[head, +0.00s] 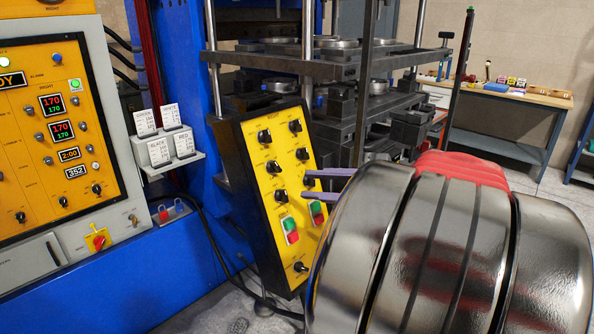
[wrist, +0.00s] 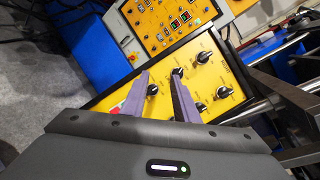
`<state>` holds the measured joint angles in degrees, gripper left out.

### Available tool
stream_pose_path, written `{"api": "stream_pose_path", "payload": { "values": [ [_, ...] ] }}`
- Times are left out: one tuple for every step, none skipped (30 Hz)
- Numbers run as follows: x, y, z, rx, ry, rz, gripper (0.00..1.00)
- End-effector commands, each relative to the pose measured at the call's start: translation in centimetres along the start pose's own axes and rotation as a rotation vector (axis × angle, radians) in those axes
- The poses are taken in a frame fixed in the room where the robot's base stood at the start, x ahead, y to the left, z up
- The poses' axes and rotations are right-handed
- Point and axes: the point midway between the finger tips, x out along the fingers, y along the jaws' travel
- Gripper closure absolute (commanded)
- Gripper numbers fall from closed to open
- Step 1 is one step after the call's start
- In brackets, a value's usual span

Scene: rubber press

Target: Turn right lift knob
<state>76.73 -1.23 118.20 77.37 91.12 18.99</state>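A tilted yellow control panel (head: 262,187) with several black knobs and two red-green switches stands in the middle of the head view. It also shows in the wrist view (wrist: 112,100). Its small labels are too blurred to tell which knob is the right lift knob. My gripper (head: 305,184) has two purple fingers, apart and pointing at the panel's right column. In the wrist view the open gripper (wrist: 159,75) has one knob (wrist: 152,89) showing between its fingers and another knob (wrist: 178,72) by the right fingertip. Contact cannot be told. The fingers hide part of the panel.
A larger orange panel (head: 20,130) with displays is on the left. A holder with cards (head: 185,143) juts out between the panels. Dark press platens (head: 285,65) stand behind the yellow panel. A workbench (head: 520,95) is at the far right.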

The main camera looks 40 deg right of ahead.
Motion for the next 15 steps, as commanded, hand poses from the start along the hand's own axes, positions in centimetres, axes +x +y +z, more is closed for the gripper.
{"api": "stream_pose_path", "payload": {
  "values": [
    [1.4, 1.1, 0.7, -0.015, -0.001, 0.046, 0.73],
    [2.1, 1.8, 1.0, -0.025, 0.002, 0.076, 0.73],
    [3.2, 2.9, 1.4, -0.040, 0.006, 0.118, 0.73],
    [3.9, 3.8, 1.8, -0.051, 0.008, 0.149, 0.73],
    [4.7, 4.6, 2.1, -0.065, 0.012, 0.182, 0.73],
    [5.6, 5.8, 2.6, -0.085, 0.016, 0.226, 0.73],
    [6.3, 6.8, 2.9, -0.101, 0.019, 0.260, 0.73],
    [6.9, 7.7, 3.2, -0.118, 0.022, 0.292, 0.73],
    [7.6, 8.9, 3.7, -0.141, 0.025, 0.334, 0.73],
    [8.1, 9.8, 4.0, -0.159, 0.029, 0.365, 0.73],
    [8.5, 10.7, 4.3, -0.178, 0.031, 0.397, 0.73],
    [9.1, 11.9, 4.7, -0.204, 0.035, 0.437, 0.73],
    [9.5, 12.8, 5.0, -0.224, 0.037, 0.468, 0.73],
    [9.8, 13.6, 5.3, -0.246, 0.039, 0.497, 0.73],
    [10.2, 14.8, 5.6, -0.275, 0.042, 0.536, 0.73]
  ]
}}
